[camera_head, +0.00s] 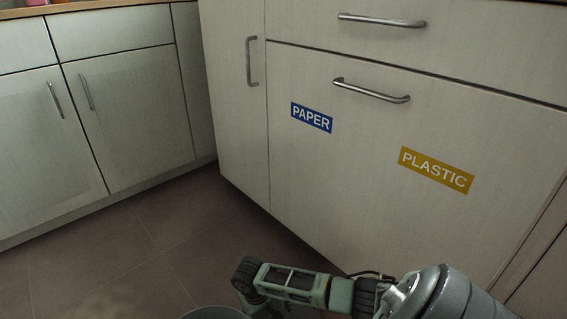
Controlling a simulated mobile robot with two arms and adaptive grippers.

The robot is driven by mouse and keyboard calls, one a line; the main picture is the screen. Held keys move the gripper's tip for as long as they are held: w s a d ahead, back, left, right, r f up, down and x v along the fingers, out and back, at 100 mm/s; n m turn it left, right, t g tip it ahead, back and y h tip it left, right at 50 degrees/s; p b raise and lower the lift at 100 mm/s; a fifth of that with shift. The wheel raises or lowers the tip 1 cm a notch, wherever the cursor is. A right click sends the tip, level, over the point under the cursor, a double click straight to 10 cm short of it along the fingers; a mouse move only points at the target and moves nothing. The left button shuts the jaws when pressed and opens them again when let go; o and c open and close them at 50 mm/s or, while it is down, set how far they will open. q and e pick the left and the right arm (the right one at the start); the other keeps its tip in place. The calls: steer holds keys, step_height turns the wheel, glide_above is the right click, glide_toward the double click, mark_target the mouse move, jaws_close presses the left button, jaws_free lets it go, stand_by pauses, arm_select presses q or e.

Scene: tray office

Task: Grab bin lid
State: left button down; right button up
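A grey curved edge (214,313) shows at the bottom edge of the head view. Most of it is cut off, so I cannot tell whether it is the bin lid. My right gripper (247,284) comes in from the lower right, its fingers pointing left, just above and beside that grey edge. I cannot tell whether it touches the edge or whether its fingers are open or shut. My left gripper is not in view. No other bin or lid shows.
A pale cabinet front (340,190) with a blue PAPER label (311,117) and a yellow PLASTIC label (436,170) stands close behind my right arm. Its drawer handle (371,91) sticks out. More cabinets (130,110) stand at left. The brown tiled floor (110,255) is clear at left.

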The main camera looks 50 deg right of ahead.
steer(key=shift+s, duration=0.2)
steer(key=c, duration=2.1)
steer(key=shift+c, duration=0.2)
